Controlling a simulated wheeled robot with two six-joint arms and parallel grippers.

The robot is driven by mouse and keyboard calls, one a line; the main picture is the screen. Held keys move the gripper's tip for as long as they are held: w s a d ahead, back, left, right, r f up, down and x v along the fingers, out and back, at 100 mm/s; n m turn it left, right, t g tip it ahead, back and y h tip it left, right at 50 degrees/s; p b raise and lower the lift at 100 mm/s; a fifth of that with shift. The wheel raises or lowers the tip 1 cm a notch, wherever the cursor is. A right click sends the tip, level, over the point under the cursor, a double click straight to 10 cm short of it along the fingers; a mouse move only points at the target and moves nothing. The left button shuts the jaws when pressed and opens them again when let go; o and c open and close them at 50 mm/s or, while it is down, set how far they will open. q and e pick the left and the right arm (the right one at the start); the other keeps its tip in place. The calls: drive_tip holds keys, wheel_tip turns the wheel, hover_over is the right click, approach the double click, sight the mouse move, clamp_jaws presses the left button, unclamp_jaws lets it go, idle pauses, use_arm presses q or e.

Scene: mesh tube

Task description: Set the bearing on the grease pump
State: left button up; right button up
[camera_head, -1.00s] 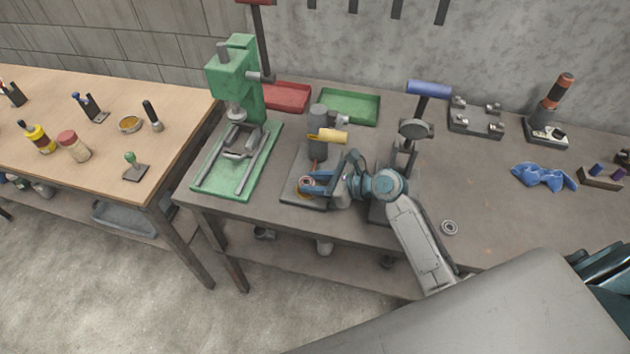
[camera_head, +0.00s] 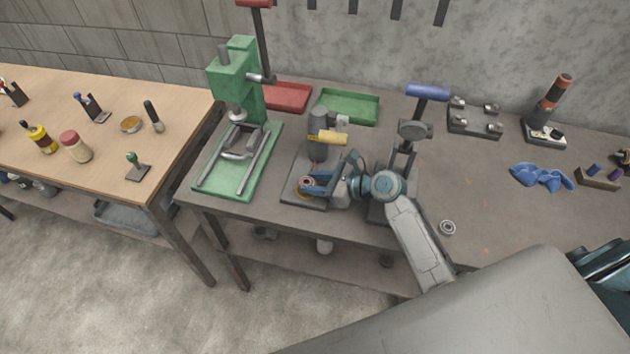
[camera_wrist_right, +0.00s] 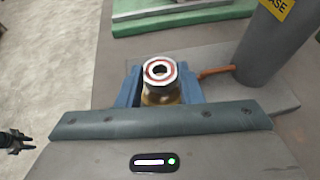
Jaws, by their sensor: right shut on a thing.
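The grease pump (camera_head: 318,145) is a grey upright cylinder with a yellow handle on a flat dark base. It also shows at the top right of the wrist view (camera_wrist_right: 280,42). My right gripper (camera_head: 307,184) is over the front of the pump's base, with its blue fingers on either side of a bearing (camera_wrist_right: 160,70). The bearing is a steel ring with a red-brown inner ring, lying flat at a brass-coloured seat (camera_wrist_right: 160,94). The gripper is shut on the bearing. The wrist view does not clearly show whether the bearing rests fully on the seat.
A green press (camera_head: 236,90) stands left of the pump. A lever tool with a blue handle (camera_head: 428,92) stands close right of it. A second bearing (camera_head: 447,227) lies on the grey bench. Red (camera_head: 288,96) and green (camera_head: 348,106) trays are behind.

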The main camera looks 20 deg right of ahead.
drive_tip(key=shift+f, duration=0.8)
idle(0.9)
drive_tip(key=o, duration=1.1)
drive_tip(key=b+v, duration=0.2)
drive_tip(key=v, duration=0.7)
drive_tip(key=shift+s+d+b, duration=0.1)
drive_tip(key=shift+d+b, duration=0.05)
drive_tip(key=shift+b, duration=0.2)
drive_tip(key=shift+v, duration=0.75)
drive_tip(key=shift+r, duration=0.1)
